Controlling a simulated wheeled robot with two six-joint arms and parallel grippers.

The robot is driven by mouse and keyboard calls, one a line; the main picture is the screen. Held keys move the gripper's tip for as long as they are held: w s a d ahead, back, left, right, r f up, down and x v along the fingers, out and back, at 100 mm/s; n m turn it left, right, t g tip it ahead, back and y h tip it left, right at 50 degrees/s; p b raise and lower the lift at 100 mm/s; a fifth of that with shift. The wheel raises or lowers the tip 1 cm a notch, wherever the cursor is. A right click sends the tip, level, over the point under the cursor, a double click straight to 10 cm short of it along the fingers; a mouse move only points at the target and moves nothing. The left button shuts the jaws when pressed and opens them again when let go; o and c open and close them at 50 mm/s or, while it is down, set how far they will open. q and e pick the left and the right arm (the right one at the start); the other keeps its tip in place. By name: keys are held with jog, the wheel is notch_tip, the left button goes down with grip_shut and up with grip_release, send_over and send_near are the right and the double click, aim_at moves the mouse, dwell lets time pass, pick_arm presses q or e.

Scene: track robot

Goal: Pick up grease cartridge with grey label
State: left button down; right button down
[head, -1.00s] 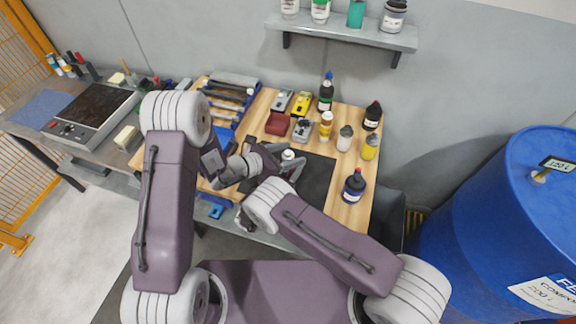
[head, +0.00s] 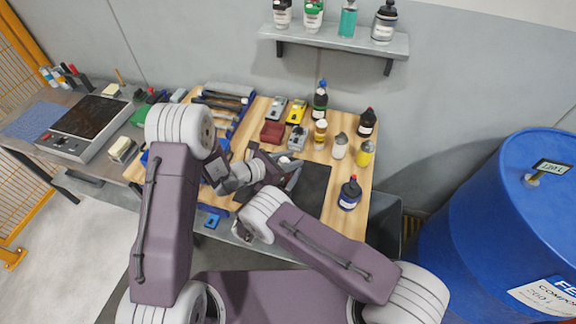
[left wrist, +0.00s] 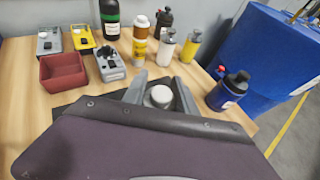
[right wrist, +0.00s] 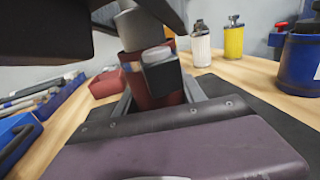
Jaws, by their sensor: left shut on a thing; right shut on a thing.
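A dark red cartridge (right wrist: 150,98) stands roughly upright between my two grippers in the right wrist view, with a grey cap at its top. A pale patch shows on its side, but I cannot read its label. In the left wrist view its whitish cap (left wrist: 160,96) shows between the fingers of my left gripper (left wrist: 160,92), which is shut on it near the top. My right gripper (right wrist: 163,97) is shut on the lower body. In the head view my left gripper (head: 283,170) is over the dark mat; my right gripper is mostly hidden behind my arms.
Several bottles stand at the back right of the wooden bench, and a blue bottle (head: 349,194) stands at the mat's right. A red bin (head: 272,132) is behind the grippers. A blue drum (head: 500,215) stands right. A shelf (head: 335,42) is above.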

jog(key=c, duration=0.6)
grip_release()
pick_arm(q)
notch_tip(320, 180, up, 17)
jog(key=shift+r, duration=0.2)
pick_arm(e)
jog(key=v, duration=0.7)
jog(key=shift+s+a, duration=0.15)
jog(key=shift+s, duration=0.15)
pick_arm(q)
jog(key=shift+f, duration=0.1)
